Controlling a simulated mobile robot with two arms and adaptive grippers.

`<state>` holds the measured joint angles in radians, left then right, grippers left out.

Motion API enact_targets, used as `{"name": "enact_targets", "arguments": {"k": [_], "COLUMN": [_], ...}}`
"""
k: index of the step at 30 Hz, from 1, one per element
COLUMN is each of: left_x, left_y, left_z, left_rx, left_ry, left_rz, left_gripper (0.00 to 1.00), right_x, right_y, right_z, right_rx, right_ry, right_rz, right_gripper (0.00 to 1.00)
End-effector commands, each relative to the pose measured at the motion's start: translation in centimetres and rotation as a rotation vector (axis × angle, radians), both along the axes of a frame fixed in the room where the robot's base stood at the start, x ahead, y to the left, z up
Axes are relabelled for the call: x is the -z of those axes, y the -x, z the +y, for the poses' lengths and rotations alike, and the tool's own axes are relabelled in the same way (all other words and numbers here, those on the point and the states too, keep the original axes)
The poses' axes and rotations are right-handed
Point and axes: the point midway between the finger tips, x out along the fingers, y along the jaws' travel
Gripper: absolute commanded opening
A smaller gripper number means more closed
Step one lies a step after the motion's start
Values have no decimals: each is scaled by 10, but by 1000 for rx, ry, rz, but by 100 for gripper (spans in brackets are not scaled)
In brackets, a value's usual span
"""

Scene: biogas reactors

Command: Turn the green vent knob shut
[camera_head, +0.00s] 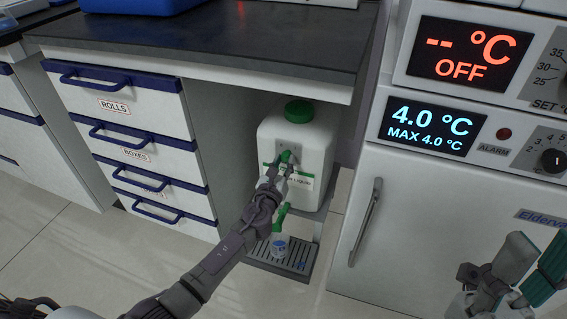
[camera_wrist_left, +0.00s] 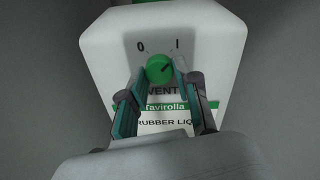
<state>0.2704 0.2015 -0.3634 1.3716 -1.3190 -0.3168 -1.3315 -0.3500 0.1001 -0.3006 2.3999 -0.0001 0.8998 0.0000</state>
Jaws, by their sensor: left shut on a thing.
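A white jerrycan (camera_head: 299,137) with a green cap (camera_head: 299,111) stands on a shelf in the bay under the dark worktop. Its green vent knob (camera_wrist_left: 159,67) sits on the front between the marks 0 on the left and I on the right. The knob's light pointer line leans up toward I. My left gripper (camera_wrist_left: 160,73) is shut on the knob, one finger at each side; in the head view (camera_head: 283,164) it partly hides the knob. My right gripper (camera_head: 528,272) is at the lower right of the head view, fingers apart and empty.
A green spout (camera_head: 281,217) hangs below the jerrycan, above a small cup (camera_head: 279,247) on a dark slatted drip tray (camera_head: 286,258). A drawer cabinet (camera_head: 135,130) stands left of the bay. A white appliance (camera_head: 430,220) with a long handle and displays stands right.

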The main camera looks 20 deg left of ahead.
Motion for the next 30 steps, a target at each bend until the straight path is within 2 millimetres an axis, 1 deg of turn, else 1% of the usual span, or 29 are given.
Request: {"name": "enact_targets", "arguments": {"k": [5,11,30], "left_x": [0,0,-1], "left_y": [0,0,0], "left_z": [0,0,-1], "left_rx": [0,0,-1], "left_ry": [65,204,810], "left_rz": [2,7,29], "left_gripper": [0,0,0], "right_x": [1,3,5], "right_y": [0,0,0], "right_z": [0,0,0], "right_rx": [0,0,1], "right_ry": [0,0,0], "right_rz": [0,0,0], "right_gripper": [40,40,40]}}
